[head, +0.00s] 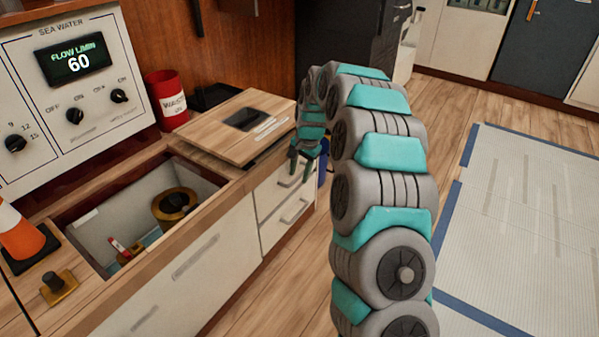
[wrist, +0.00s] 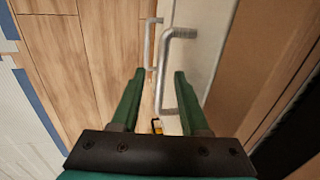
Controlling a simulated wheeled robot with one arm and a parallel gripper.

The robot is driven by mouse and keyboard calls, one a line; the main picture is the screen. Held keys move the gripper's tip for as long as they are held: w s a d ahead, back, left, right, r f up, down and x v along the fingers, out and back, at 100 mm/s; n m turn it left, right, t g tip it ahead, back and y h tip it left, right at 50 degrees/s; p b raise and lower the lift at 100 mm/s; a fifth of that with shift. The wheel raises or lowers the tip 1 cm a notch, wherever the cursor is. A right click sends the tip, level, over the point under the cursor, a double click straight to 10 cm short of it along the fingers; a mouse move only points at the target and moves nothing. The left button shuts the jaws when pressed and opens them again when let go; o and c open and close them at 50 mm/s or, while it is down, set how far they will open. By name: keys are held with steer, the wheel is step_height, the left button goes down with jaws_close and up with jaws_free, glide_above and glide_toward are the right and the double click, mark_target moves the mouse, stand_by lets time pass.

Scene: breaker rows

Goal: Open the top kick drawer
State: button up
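The small drawer stack stands at the right end of the counter, with a pale top drawer front (head: 271,193) and a second pale drawer front (head: 272,234) below it. Both appear closed. My gripper (head: 306,160) is at the top drawer's handle in the head view and partly covers it. In the wrist view my gripper (wrist: 159,73) has its two green fingers apart. The nearer silver bar handle (wrist: 163,70) shows between them, with nothing visibly clamped. A second bar handle (wrist: 149,45) lies beyond. I cannot tell whether the fingers touch the handle.
The wooden lid with a dark tablet (head: 246,119) lies on the counter above the drawers. The wooden floor in front is clear; a pale mat (head: 535,230) lies right.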

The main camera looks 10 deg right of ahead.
jaws_close()
stand_by(1.3)
